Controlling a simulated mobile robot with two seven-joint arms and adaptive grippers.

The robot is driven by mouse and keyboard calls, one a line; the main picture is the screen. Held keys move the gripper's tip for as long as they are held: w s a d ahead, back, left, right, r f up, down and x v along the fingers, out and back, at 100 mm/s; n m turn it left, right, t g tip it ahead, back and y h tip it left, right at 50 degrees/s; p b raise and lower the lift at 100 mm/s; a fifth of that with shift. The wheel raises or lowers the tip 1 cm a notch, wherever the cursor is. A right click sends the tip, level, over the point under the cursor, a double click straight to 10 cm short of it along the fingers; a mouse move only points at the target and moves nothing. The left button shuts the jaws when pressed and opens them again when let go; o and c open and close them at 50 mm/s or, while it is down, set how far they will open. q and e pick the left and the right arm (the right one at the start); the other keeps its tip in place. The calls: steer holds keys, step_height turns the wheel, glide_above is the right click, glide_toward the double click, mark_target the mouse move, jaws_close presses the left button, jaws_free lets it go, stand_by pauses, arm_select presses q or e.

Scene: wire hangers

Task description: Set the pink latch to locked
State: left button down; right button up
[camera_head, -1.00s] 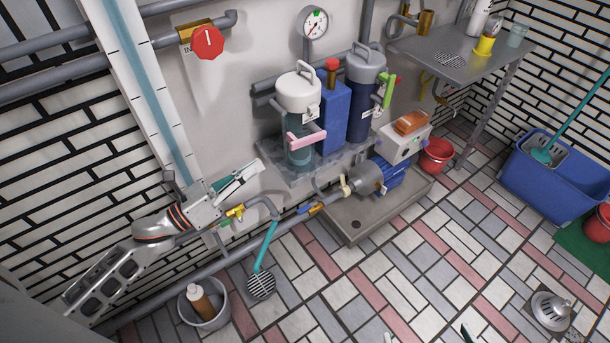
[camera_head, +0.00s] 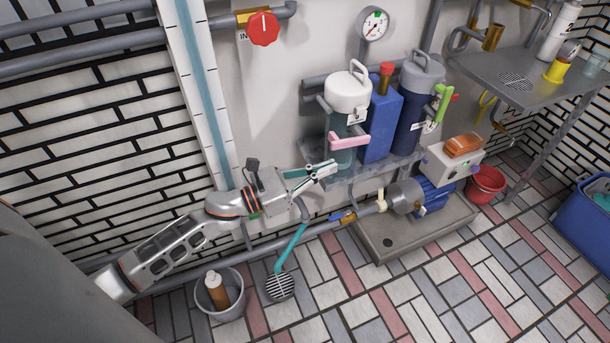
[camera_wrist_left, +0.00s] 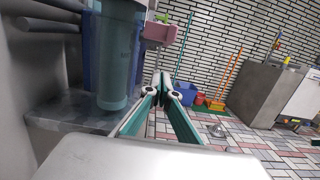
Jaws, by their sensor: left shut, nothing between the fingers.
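The pink latch (camera_head: 349,140) is a bar on the front of the clear teal filter housing with a white cap (camera_head: 348,90). In the left wrist view the pink latch (camera_wrist_left: 159,33) shows at the top, above and ahead of the fingers, beside the teal housing (camera_wrist_left: 119,60). My left gripper (camera_head: 333,169) is shut and empty, a little below and left of the latch, apart from it. In the left wrist view the left gripper's fingertips (camera_wrist_left: 161,80) meet. My right gripper is not in view.
A blue box (camera_head: 381,125) and a dark filter housing with a green handle (camera_head: 440,103) stand right of the teal housing on the grey ledge (camera_head: 365,170). A red-knobbed valve (camera_head: 264,29) is on the wall. A pump (camera_head: 410,195) sits below the ledge.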

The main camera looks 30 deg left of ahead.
arm_select(q)
step_height(320, 180, up, 4)
steer(key=shift+w+d+f+p, duration=0.1)
steer(key=shift+p, duration=0.45)
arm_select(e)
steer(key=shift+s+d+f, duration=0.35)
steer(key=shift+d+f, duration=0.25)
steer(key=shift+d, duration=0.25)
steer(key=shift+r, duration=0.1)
